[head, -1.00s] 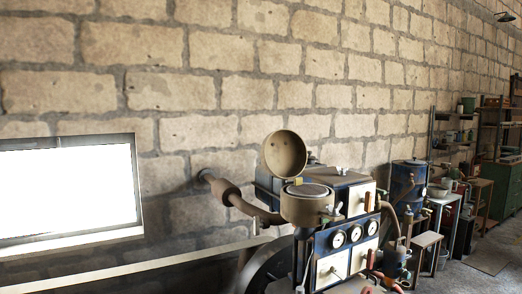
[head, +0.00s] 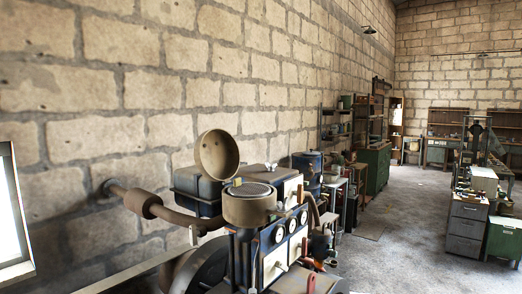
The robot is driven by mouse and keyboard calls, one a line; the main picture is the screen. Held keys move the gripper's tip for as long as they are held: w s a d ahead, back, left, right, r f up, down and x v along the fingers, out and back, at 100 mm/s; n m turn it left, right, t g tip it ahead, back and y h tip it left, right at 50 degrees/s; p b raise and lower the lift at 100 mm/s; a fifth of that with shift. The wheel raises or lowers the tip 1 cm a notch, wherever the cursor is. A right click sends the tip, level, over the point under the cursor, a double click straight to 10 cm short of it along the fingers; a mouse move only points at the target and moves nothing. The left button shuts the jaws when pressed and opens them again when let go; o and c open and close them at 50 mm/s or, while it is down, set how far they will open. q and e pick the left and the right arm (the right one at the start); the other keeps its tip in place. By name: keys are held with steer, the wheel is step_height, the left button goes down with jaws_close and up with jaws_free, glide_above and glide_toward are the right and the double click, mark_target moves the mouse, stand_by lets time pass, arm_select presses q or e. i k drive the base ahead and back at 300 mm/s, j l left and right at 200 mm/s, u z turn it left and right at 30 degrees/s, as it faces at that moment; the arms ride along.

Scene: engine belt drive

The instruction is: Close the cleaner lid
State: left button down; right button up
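The round tan cleaner lid (head: 217,154) stands open and upright on its hinge at the back left of the cleaner body (head: 249,208). The cleaner body is a round tan pot with a dark mesh-like top face, mounted on the front end of the engine. Neither of my grippers shows in the head view.
The engine has several dial gauges (head: 277,235) on its front. A pipe (head: 165,211) runs from the stone wall to the engine beside the cleaner. A dark flywheel (head: 200,268) is below it. Cabinets (head: 467,232) stand at the right, with open floor (head: 400,225) between.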

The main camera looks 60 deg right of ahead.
mark_target(216, 152)
steer(key=i+z, duration=0.15)
steer(key=z, duration=0.35)
steer(key=i+j+z, duration=0.1)
steer(key=z, duration=0.4)
steer(key=i+j+z, duration=0.1)
steer(key=z, duration=0.35)
steer(key=j+z, duration=0.25)
steer(key=z, duration=0.25)
steer(key=i+j, duration=0.05)
